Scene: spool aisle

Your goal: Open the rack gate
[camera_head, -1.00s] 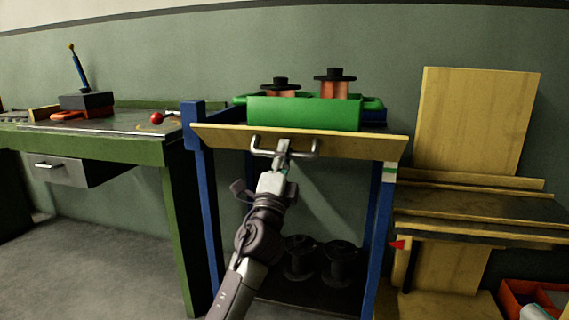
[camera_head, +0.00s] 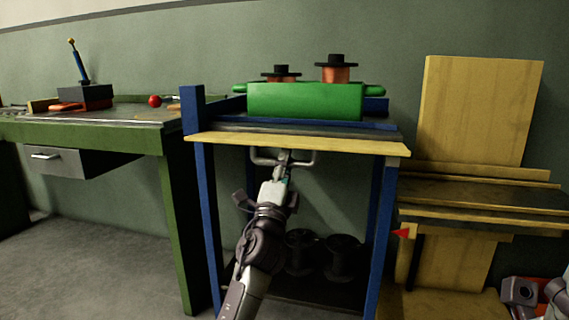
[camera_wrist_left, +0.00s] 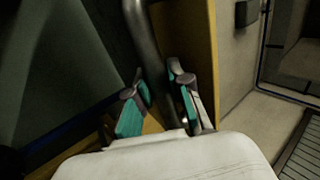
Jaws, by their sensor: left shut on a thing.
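The rack gate is a yellow board (camera_head: 330,146) across the front of the blue-framed rack (camera_head: 204,190); it shows mostly as a thin, nearly edge-on strip. A grey metal handle (camera_head: 313,160) hangs from its front. My left gripper (camera_head: 284,163) is shut on the handle, just below the board. In the left wrist view, the dark handle tube (camera_wrist_left: 147,45) runs between the two teal-padded fingers, with the yellow gate (camera_wrist_left: 195,35) beside it. Grey parts of my right arm show at the lower right edge; its jaws cannot be made out.
A green crate (camera_head: 305,100) with copper spools stands on the rack top behind the gate. Dark spools (camera_head: 340,258) sit on the lower shelf. A green workbench (camera_head: 100,137) stands close at left, yellow boards (camera_head: 475,110) at right. The floor at lower left is clear.

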